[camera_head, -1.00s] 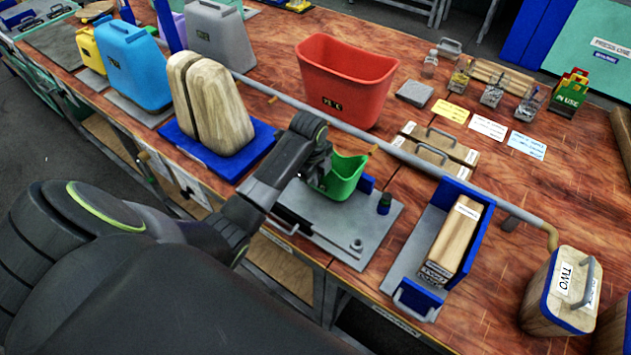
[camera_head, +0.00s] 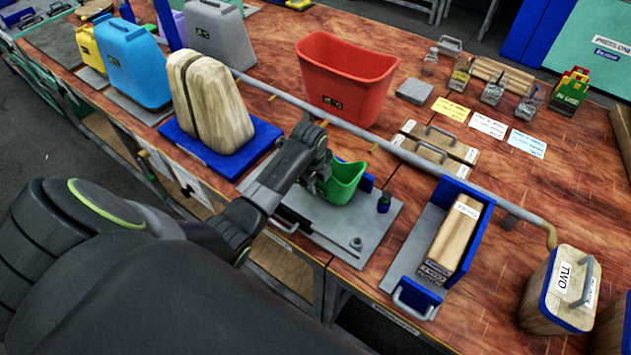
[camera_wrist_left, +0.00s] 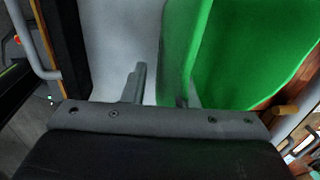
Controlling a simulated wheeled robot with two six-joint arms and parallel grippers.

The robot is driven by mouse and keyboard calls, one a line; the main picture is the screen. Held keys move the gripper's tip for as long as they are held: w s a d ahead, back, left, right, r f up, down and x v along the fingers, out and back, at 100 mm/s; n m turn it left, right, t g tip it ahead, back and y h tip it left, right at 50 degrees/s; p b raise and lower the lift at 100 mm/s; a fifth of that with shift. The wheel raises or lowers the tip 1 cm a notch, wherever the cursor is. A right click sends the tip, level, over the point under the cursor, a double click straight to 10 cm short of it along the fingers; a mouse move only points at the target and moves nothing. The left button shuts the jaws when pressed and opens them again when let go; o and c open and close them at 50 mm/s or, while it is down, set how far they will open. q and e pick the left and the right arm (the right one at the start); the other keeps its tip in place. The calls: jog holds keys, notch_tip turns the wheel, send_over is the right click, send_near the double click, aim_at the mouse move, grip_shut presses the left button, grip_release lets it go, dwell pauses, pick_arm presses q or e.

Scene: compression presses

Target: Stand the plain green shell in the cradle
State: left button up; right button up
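The plain green shell (camera_head: 346,184) is an open-topped tub, upright over a grey plate with blue blocks, which looks like the cradle (camera_head: 335,226). Its base appears at the plate, but I cannot tell whether it is fully seated. My left gripper (camera_head: 322,186) is at the shell's left side, its fingertips partly hidden in the head view. In the left wrist view the green wall (camera_wrist_left: 245,55) passes between the fingers (camera_wrist_left: 160,88). A grey gap shows between the left finger and the wall, so the gripper looks open around it. My right gripper is not in view.
A wooden split form on a blue base (camera_head: 262,140) stands left of the arm. A grey pipe (camera_head: 395,150) runs behind the cradle. A red bin (camera_head: 345,85) is beyond it. A blue-sided holder with a wooden block (camera_head: 452,240) stands to the right.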

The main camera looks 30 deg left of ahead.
pick_arm(q)
jog(key=shift+r, duration=0.1)
notch_tip(320, 180, up, 12)
jog(key=s+b, duration=0.1)
jog(key=shift+s, duration=0.25)
dwell(0.5)
